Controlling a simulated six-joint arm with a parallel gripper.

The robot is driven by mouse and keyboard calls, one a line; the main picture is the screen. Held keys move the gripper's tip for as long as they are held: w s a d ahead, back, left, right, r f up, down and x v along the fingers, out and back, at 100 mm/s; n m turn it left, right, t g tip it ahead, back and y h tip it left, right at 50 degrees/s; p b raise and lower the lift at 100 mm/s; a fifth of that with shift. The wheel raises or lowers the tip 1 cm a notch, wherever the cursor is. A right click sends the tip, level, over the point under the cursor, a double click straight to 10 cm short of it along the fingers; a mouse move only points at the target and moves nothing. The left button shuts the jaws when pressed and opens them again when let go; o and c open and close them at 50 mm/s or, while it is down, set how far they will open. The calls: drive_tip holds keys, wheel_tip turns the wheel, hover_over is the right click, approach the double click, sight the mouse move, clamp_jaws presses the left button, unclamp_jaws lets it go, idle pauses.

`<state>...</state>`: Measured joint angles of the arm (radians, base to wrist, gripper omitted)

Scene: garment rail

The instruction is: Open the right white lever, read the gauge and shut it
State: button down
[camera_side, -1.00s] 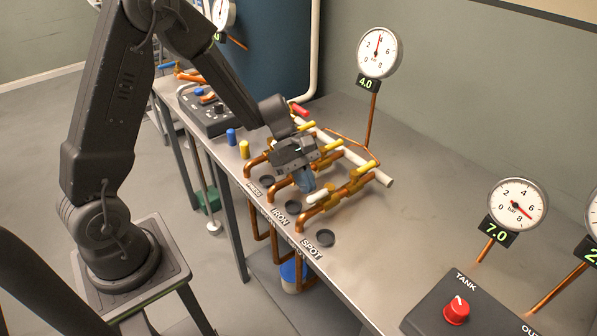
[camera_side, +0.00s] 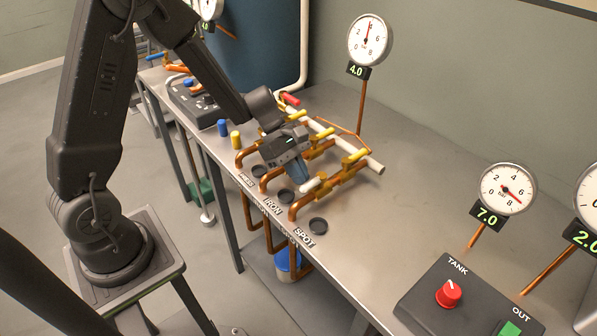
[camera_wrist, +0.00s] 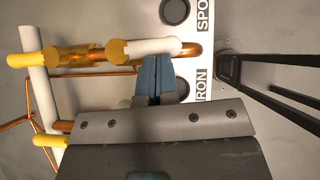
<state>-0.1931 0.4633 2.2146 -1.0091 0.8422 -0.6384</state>
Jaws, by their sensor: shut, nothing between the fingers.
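The right white lever (camera_side: 311,185) sits on the copper pipe nearest the SPOT label. Its handle lies about in line with that pipe; the wrist view shows the same white lever (camera_wrist: 153,47) with a yellow hub end. My gripper (camera_side: 302,179) is shut and empty, its blue fingertips right beside the lever on the IRON side. In the wrist view the closed fingertips (camera_wrist: 153,62) are just under the handle; I cannot tell whether they touch. The round gauge (camera_side: 368,41) on a copper stem at the back has a 4.0 display, its needle near 4.
Yellow levers and copper pipes stand to the left, joined to a white pipe (camera_side: 371,164). Dark round caps (camera_side: 318,225) sit along the front edge by the labels. A control box with a red knob (camera_side: 449,293) and a 7.0 gauge (camera_side: 508,190) stand right. The bench between is clear.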

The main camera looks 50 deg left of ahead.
sight(307, 189)
drive_tip(key=shift+s+d, duration=0.1)
drive_tip(key=shift+d, duration=0.05)
drive_tip(key=shift+s+d+n+t, duration=0.2)
drive_tip(key=shift+n+t, duration=0.15)
drive_tip(key=shift+n, duration=0.15)
drive_tip(key=shift+s+d+n+t, duration=0.1)
drive_tip(key=shift+d+n+t, duration=0.05)
drive_tip(key=shift+n+t, duration=0.3)
drive_tip(key=shift+s+d, duration=0.1)
drive_tip(key=shift+d, duration=1.3)
drive_tip(key=shift+w+d, duration=0.2)
drive_tip(key=shift+d, duration=0.25)
drive_tip(key=shift+w+d, duration=0.2)
drive_tip(key=shift+d, duration=0.25)
drive_tip(key=shift+w+d, duration=0.4)
drive_tip(key=shift+d, duration=0.05)
drive_tip(key=shift+w+d+n+t+y, duration=0.2)
drive_tip(key=shift+w+n+t+y, duration=0.1)
drive_tip(key=shift+n, duration=0.35)
drive_tip(key=shift+r, duration=0.15)
drive_tip(key=v, duration=1.3)
drive_tip(key=shift+a+r, duration=0.2)
drive_tip(key=shift+a, duration=0.05)
